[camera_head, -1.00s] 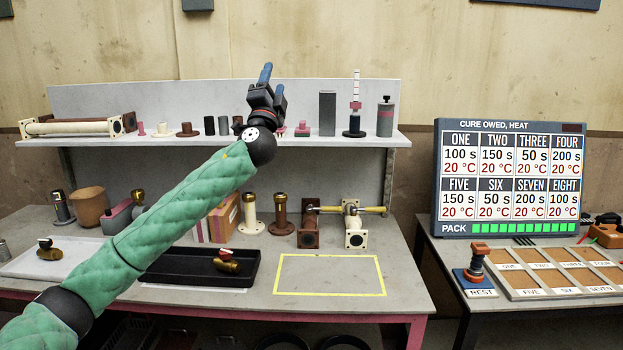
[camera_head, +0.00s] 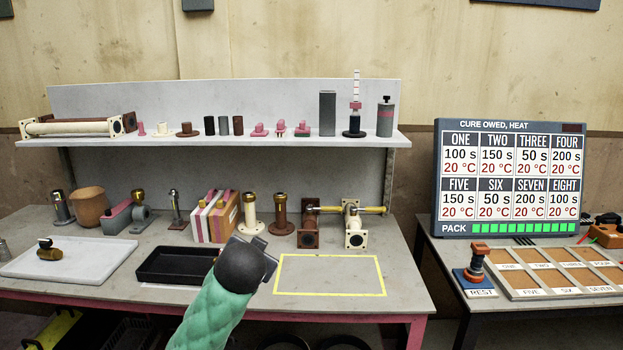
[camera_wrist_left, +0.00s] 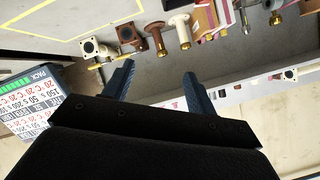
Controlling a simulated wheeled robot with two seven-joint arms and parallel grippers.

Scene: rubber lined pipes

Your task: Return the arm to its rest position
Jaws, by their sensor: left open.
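My left arm in its green sleeve comes up from the bottom of the head view and ends in a dark round joint in front of the bench. Its fingers are hidden in that view. In the left wrist view, my left gripper (camera_wrist_left: 160,82) shows two blue fingers spread apart with nothing between them. That view is upside down, with the bench's pipes and fittings beyond the fingertips and apart from them. My right gripper is in neither view.
The bench holds a white tray (camera_head: 105,270), a black tray (camera_head: 150,277) partly behind my arm, flanged pipes (camera_head: 308,233) and a bare yellow-outlined area (camera_head: 330,284). A shelf (camera_head: 260,144) runs above. The sign board (camera_head: 508,228) and REST stand (camera_head: 478,273) are at right.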

